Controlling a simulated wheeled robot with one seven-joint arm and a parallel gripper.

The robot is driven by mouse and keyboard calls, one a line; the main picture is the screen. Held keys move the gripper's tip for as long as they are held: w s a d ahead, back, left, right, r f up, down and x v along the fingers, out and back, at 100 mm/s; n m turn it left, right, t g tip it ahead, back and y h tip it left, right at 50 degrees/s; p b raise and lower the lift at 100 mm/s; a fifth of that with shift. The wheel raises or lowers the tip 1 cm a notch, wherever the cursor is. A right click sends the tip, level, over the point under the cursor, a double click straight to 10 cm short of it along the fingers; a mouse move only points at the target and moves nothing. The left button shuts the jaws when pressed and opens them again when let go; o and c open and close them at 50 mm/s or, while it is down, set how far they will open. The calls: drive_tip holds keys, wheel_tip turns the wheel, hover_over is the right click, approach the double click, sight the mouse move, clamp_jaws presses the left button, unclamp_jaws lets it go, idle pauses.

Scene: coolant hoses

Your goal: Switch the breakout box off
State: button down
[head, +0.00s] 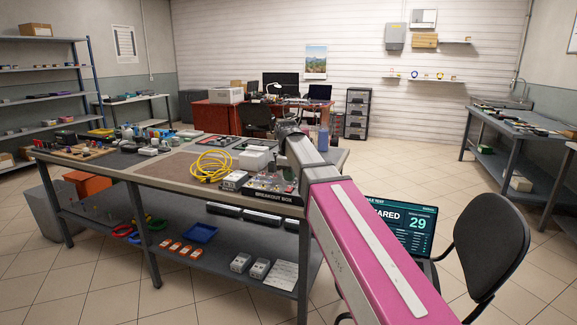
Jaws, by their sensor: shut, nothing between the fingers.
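The breakout box (276,195) sits at the front right corner of the grey workbench in the head view. Its dark front edge carries the words BREAKOUT BOX. Small coloured parts, some red and some green, show on its top, too small to tell apart, so I cannot read the switch position. My pink and grey arm reaches from the lower right up past the right side of the box and covers that corner of the bench. My gripper cannot be made out; the far end of the arm is hidden behind its own links.
A coiled yellow hose or cable (211,167) and a grey-white device (254,159) lie close to the box. The workbench (115,167) holds several tools and parts further left. A laptop (400,226) and a black chair (484,245) stand at the right.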

sight(290, 187)
drive_tip(key=shift+w+d+f, duration=0.1)
drive_tip(key=shift+w+f, duration=0.1)
drive_tip(key=shift+f, duration=1.3)
